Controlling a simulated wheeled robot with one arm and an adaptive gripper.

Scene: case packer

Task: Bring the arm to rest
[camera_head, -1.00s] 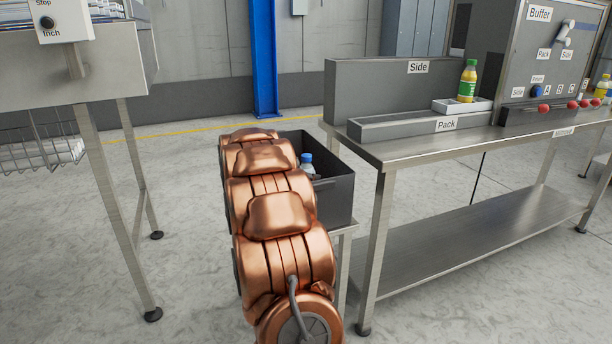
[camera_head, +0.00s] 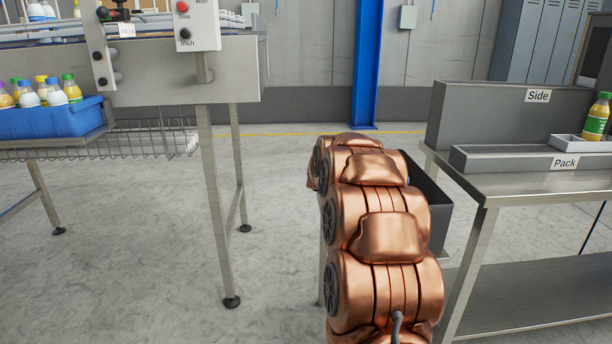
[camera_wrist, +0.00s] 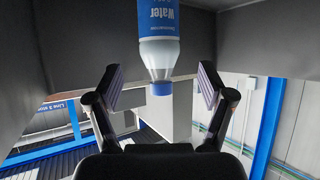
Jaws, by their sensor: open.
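My copper arm reaches forward over a dark grey bin (camera_head: 441,219) beside the steel table in the head view and hides much of the bin. My gripper (camera_wrist: 160,84) is out of sight in the head view. In the wrist view its two fingers are spread wide and empty. A water bottle (camera_wrist: 158,22) with a blue label and blue cap shows at the top middle of the wrist view, its cap lying in the picture between the fingers. No finger touches it. Grey bin walls show around it.
The steel table (camera_head: 530,183) stands right, with the Side box (camera_head: 480,118), the Pack tray (camera_head: 500,158) and a yellow juice bottle (camera_head: 596,118). A steel machine with a control panel (camera_head: 190,22) and a blue crate (camera_head: 50,121) of bottles stands left.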

